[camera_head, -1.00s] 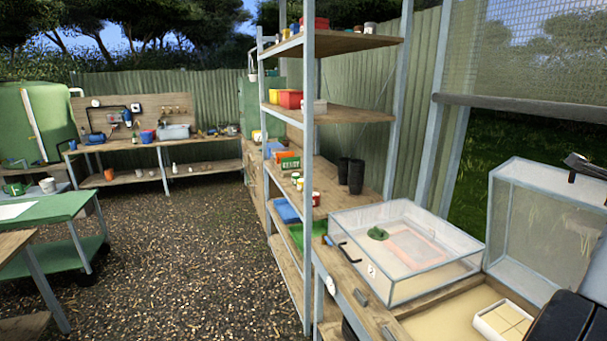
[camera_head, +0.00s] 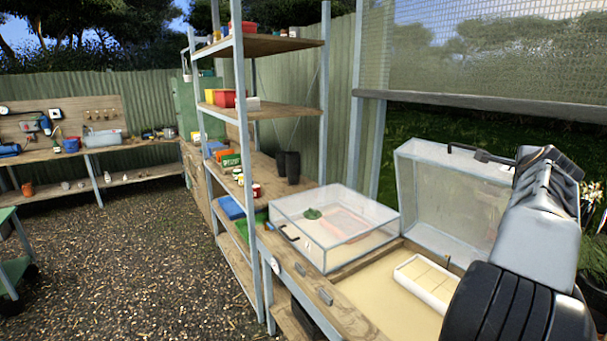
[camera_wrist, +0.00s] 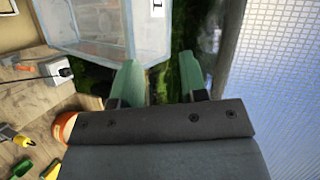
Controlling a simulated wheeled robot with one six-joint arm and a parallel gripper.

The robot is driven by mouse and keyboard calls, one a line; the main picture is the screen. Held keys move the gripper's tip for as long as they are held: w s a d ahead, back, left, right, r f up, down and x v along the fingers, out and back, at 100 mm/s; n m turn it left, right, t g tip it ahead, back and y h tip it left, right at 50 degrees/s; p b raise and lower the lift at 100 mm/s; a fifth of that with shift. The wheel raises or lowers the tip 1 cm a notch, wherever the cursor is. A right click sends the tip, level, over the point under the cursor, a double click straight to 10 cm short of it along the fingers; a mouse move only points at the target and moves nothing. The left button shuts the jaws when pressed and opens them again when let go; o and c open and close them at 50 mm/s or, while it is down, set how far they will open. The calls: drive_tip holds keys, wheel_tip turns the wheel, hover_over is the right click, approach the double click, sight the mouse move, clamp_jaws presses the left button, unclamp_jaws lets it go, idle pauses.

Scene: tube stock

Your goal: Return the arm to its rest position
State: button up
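My gripper (camera_wrist: 158,82) shows in the wrist view as two green fingers set apart. Only dark green background shows between them, and nothing is held. In the head view my grey and black arm rises at the lower right, bent at a joint near the clear open lid (camera_head: 450,205). The gripper itself cannot be made out clearly there. In the wrist view a clear-walled box (camera_wrist: 105,30) with a white label marked 1 lies beyond the fingertips.
A clear case (camera_head: 335,225) and a white divided tray (camera_head: 428,280) are on the bench left of my arm. A metal-framed shelf (camera_head: 285,110) stands further left. In the wrist view a white socket block (camera_wrist: 58,70) lies on wood. Gravel floor (camera_head: 120,260) is open at left.

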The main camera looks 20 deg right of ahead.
drive_tip(key=w+a+f+n+g+y, duration=0.35)
drive_tip(key=a+f+n+y, duration=0.45)
drive_tip(key=a+f+n, duration=0.8)
drive_tip(key=s+a+f+n+y, duration=0.1)
drive_tip(key=s+a+f+n, duration=0.1)
drive_tip(key=a, duration=1)
drive_tip(key=s+a+f+n+y, duration=0.1)
drive_tip(key=a+f+n, duration=0.4)
drive_tip(key=a, duration=0.8)
drive_tip(key=s+a+f+n+y, duration=0.2)
drive_tip(key=a+n, duration=0.3)
drive_tip(key=a, duration=0.7)
drive_tip(key=shift+s+a+f+g, duration=0.25)
drive_tip(key=shift+s+f+g, duration=0.2)
drive_tip(key=shift+s+f, duration=0.35)
drive_tip(key=shift+d, duration=0.15)
